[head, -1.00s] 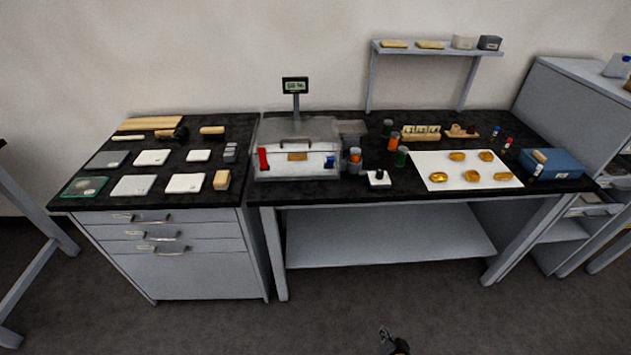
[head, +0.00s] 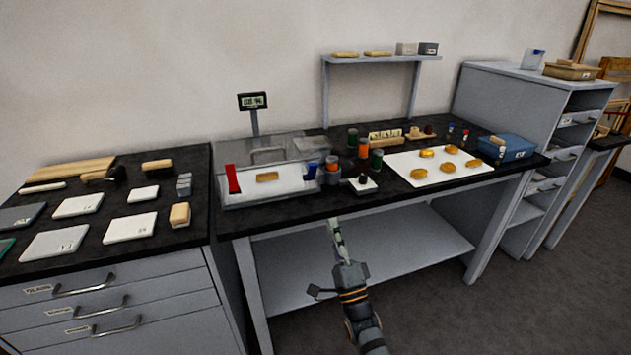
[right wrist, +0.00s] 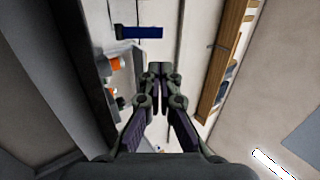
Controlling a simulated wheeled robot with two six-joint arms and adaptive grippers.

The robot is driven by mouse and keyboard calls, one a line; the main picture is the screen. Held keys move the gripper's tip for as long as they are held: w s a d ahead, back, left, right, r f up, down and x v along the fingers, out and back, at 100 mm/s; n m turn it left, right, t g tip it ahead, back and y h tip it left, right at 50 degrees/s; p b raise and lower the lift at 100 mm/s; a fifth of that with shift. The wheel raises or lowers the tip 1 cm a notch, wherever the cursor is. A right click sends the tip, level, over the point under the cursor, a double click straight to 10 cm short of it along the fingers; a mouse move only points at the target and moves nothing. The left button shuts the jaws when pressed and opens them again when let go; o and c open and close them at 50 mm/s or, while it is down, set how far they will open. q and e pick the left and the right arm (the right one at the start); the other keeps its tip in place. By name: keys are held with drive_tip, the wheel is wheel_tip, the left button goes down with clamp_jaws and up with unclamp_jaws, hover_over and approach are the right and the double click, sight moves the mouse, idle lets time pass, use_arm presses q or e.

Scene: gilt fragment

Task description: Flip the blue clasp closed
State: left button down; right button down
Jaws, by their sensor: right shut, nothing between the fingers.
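The blue clasp (head: 311,170) is at the right end of the front of a pale, clear-lidded case (head: 283,196) on the bench. A red clasp (head: 232,178) is at the case's left end. In the right wrist view a blue bar, which looks like the blue clasp (right wrist: 140,32), lies ahead of my fingers, up and to the left. I cannot tell its exact angle. My right gripper (head: 334,226) is in front of the bench edge, below and apart from the clasp. Its fingers (right wrist: 160,72) are shut and empty. My left gripper is not in view.
Dark and orange-capped jars (head: 362,150) stand just right of the blue clasp. A small white pad (head: 364,187) with a dark knob lies in front of them. A white sheet (head: 403,176) with gold pieces lies further right. The display post (head: 254,121) rises behind the case.

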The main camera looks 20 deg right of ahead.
sight(314, 164)
drive_tip(key=p+x, duration=0.1)
drive_tip(key=x, duration=1.3)
drive_tip(key=shift+w+r+p, duration=0.1)
drive_tip(key=shift+r+p, duration=0.25)
drive_tip(key=shift+p, duration=0.8)
drive_tip(key=shift+w+g+p, duration=0.1)
drive_tip(key=shift+g+p, duration=0.4)
drive_tip(key=shift+p, duration=0.5)
drive_tip(key=w+r+g+p, duration=0.1)
drive_tip(key=g+p, duration=0.1)
drive_tip(key=p, duration=0.6)
drive_tip(key=w+r+g+p, duration=0.1)
drive_tip(key=r+g+p, duration=0.1)
drive_tip(key=p, duration=0.7)
drive_tip(key=shift+w+r+g, duration=0.1)
drive_tip(key=shift+w+g, duration=0.15)
drive_tip(key=shift+g, duration=0.15)
drive_tip(key=shift+w+f, duration=0.1)
drive_tip(key=shift+f, duration=0.45)
drive_tip(key=shift+a, duration=0.1)
